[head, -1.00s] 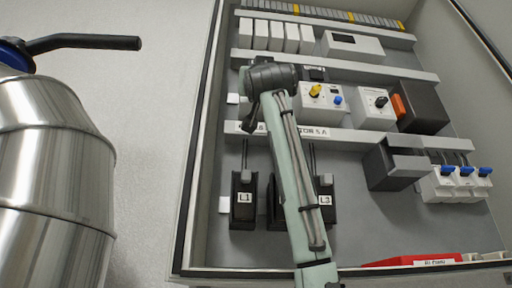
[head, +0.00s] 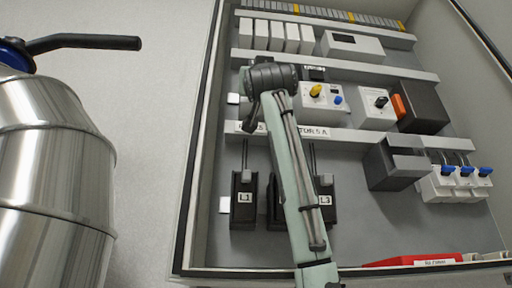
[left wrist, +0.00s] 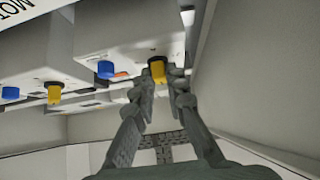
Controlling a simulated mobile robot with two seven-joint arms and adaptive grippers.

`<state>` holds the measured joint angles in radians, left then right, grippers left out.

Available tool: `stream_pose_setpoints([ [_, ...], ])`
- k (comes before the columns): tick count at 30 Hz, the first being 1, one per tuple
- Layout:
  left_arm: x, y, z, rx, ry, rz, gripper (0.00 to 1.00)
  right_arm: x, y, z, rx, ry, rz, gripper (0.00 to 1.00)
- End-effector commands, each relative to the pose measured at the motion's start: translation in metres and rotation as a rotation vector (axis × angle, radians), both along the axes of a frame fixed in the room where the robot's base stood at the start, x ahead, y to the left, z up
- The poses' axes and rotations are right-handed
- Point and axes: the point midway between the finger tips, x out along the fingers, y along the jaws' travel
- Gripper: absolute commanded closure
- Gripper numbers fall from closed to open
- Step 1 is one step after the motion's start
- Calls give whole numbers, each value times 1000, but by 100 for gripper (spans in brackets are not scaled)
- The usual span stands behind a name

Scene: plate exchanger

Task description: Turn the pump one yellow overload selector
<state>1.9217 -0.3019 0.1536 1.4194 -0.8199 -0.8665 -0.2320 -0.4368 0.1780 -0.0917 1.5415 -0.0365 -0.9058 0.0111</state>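In the left wrist view a yellow selector (left wrist: 157,71) on a pale module sits just beyond and between the fingertips of my left gripper (left wrist: 162,84). The fingers stand apart, one on each side of it; firm contact cannot be made out. A blue knob (left wrist: 106,69) is beside that selector. A second yellow selector (left wrist: 54,93) is farther left; it also shows in the head view (head: 316,90). In the head view my left gripper (head: 251,108) covers the selector between its fingers. My right gripper is not in view.
Beside the second yellow selector is a blue knob (head: 338,100). A module with a black knob (head: 381,102) and an orange part (head: 398,106) stand to the right. The cabinet's left edge (head: 200,130) is close to my left gripper. A steel vessel (head: 50,170) stands outside it.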

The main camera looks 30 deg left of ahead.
Motion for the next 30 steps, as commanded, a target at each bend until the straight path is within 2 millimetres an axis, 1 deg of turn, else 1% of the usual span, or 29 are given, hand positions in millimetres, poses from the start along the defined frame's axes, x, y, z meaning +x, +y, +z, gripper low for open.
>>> stream_pose_setpoints([
  [1, 0, -1, 0, 1, 0, -1, 84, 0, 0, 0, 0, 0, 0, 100],
  [6, 0, 0, 0, 1, 0, -1, 63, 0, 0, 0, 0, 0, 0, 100],
  [17, -2, -2, -3, 1, 0, -1, 62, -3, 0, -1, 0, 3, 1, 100],
  [20, -8, -7, -11, 1, -1, -1, 62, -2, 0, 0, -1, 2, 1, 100],
  [30, -47, -37, -61, 1, 0, -2, 62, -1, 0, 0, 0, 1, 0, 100],
])
